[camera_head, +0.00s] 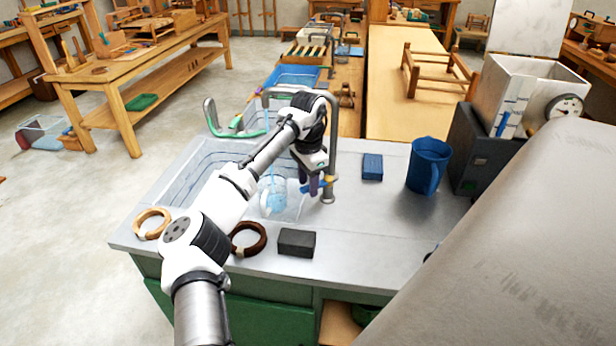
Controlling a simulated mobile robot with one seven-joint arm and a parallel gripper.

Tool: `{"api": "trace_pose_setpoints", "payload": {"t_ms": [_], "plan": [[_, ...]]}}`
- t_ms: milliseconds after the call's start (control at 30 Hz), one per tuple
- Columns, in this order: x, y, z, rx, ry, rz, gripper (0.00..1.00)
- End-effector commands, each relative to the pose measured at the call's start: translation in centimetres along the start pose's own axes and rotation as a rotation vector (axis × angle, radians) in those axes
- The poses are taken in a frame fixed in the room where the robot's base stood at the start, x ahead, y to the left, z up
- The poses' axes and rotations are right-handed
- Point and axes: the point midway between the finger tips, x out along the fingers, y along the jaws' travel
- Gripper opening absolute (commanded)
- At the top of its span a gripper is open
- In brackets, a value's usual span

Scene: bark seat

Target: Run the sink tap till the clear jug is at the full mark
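The sink (180,180) is a clear-walled basin set in the grey counter. The clear jug (273,198) stands in its right part, tinted pale blue; its full mark and water level are too small to read.
A blue pitcher (428,165), a blue block (372,167) and a dark box (480,150) stand right of the tap. A black block (296,242), a brown ring (248,239) and a tan ring (152,223) lie along the front. A large pale surface blocks the lower right.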

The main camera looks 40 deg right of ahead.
Motion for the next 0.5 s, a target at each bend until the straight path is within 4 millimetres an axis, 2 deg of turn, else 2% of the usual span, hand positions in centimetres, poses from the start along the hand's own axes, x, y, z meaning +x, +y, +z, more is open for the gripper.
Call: {"api": "trace_pose_setpoints", "payload": {"t_ms": [267, 367, 500], "plan": [[-0.5, 0.0, -0.1, 0.001, 0.002, -0.002, 0.42], [-1.6, 0.0, -0.1, 0.001, 0.004, -0.003, 0.42], [-4.5, 0.0, -0.1, 0.001, 0.004, -0.004, 0.42]]}}
